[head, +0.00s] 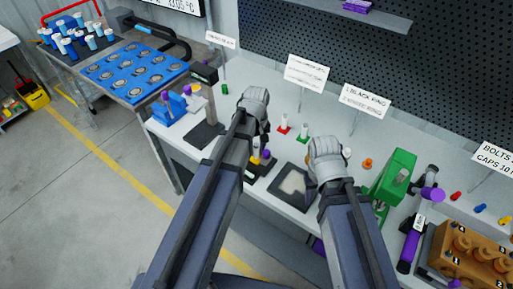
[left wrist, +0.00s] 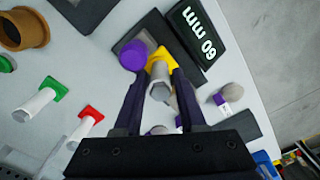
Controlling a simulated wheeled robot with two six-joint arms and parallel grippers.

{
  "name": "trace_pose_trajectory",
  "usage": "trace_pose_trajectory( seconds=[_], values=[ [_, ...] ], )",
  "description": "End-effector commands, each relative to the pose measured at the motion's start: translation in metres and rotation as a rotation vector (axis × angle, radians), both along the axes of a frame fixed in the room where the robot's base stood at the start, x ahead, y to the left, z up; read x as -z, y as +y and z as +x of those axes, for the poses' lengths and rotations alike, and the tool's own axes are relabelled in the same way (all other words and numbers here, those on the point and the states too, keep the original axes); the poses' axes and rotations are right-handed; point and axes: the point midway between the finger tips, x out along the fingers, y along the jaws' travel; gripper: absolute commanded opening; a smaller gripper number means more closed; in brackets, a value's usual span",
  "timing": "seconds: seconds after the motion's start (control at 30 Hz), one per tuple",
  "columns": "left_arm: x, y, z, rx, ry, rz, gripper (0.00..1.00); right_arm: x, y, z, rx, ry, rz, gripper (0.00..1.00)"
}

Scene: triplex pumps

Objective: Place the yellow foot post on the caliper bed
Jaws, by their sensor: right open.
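The yellow foot post (left wrist: 158,88) is a pale post with a yellow foot. In the left wrist view it stands between the two fingers of my left gripper (left wrist: 160,82), which looks shut on it. Its yellow foot is over the dark caliper bed (left wrist: 130,37), beside a purple round part (left wrist: 133,56); I cannot tell whether it touches the bed. In the head view the post is mostly hidden by my left gripper (head: 259,150), with yellow showing below. My right gripper (head: 311,184) is open above a dark pad with a light centre (head: 283,188).
A display reading 60 mm (left wrist: 198,32) sits beside the bed. Red-foot (left wrist: 87,120) and green-foot (left wrist: 40,100) posts stand nearby. A green press (head: 394,174) and a brown pump block (head: 470,255) are at the right. A dark mat (head: 205,136) lies at the left.

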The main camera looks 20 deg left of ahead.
Motion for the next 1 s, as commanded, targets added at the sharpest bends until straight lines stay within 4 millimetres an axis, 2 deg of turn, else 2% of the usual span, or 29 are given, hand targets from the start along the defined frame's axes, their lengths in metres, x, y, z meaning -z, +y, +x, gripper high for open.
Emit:
trace_pose_trajectory(
  seconds=[0.03,0.17,0.57,0.77,1.0],
  values=[
    [0.000,0.000,0.000,0.000,0.000,0.000,0.47,0.000,0.000,0.000,0.000,0.000,0.000,0.50],
    [0.000,0.000,0.000,0.000,0.000,0.000,0.60,0.000,0.000,0.000,0.000,0.000,0.000,0.50],
    [-0.005,0.000,0.000,0.000,0.000,0.000,0.60,-0.005,0.000,0.000,0.000,0.000,0.000,0.50],
    [-0.023,0.000,0.000,0.000,0.000,0.000,0.60,-0.023,0.000,0.000,0.000,0.000,0.000,0.50],
    [-0.057,0.000,0.000,0.000,0.000,0.000,0.60,-0.057,0.000,0.000,0.000,0.000,0.000,0.50]
  ],
)
